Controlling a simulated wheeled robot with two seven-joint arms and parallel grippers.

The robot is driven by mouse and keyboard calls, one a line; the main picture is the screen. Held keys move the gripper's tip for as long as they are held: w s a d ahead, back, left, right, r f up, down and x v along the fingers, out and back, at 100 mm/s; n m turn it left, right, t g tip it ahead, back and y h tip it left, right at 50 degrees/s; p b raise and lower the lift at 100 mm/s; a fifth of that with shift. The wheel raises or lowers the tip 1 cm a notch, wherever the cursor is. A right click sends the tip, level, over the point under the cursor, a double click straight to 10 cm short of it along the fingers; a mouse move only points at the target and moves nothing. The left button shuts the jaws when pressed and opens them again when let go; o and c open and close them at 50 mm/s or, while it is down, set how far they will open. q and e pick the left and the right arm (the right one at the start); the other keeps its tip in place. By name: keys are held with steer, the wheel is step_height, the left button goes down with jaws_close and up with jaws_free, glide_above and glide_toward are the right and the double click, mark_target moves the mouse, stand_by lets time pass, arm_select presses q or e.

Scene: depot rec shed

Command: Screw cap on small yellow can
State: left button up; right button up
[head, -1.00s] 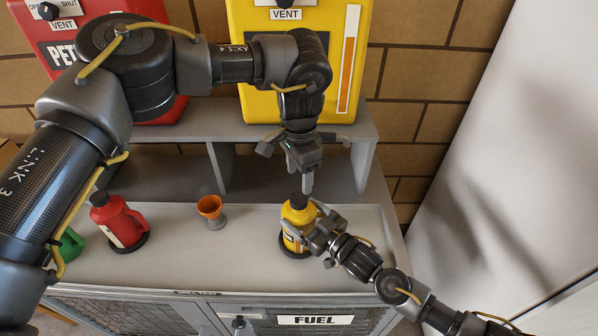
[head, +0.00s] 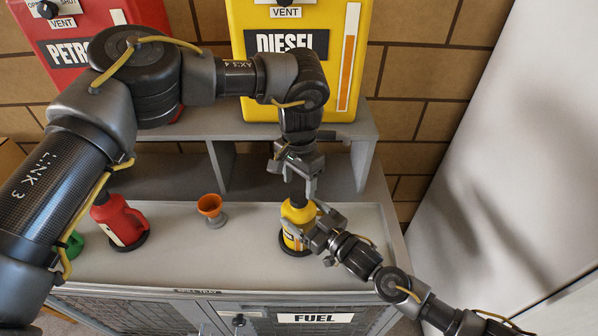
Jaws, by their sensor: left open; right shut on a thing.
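The small yellow can (head: 293,238) stands upright on a dark round base on the grey tray, toward its right side. A black cap (head: 297,202) sits on the can's top; whether it is screwed tight cannot be told. My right gripper (head: 317,230) is shut on the can's right side. My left gripper (head: 301,184) points down directly above the cap. Its fingers are open, and whether they touch the cap is unclear.
A red can (head: 118,222) with a black cap and a partly hidden green can (head: 73,245) stand at the left. An orange funnel (head: 210,205) stands mid-tray (head: 180,265). A grey shelf (head: 170,178) and the red and yellow tanks (head: 293,75) are behind.

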mark_target(299, 197)
arm_select(q)
steer(key=shift+f, duration=2.4)
steer(key=shift+c, duration=0.3)
steer(key=c, duration=0.9)
steer(key=m, duration=0.7)
steer(key=shift+c, duration=0.2)
steer(key=m, duration=0.7)
steer(key=shift+m, duration=0.4)
steer(key=m, duration=0.7)
steer(key=shift+m, duration=0.3)
steer(key=m, duration=0.5)
steer(key=o, duration=1.2)
steer(key=shift+c, duration=0.2)
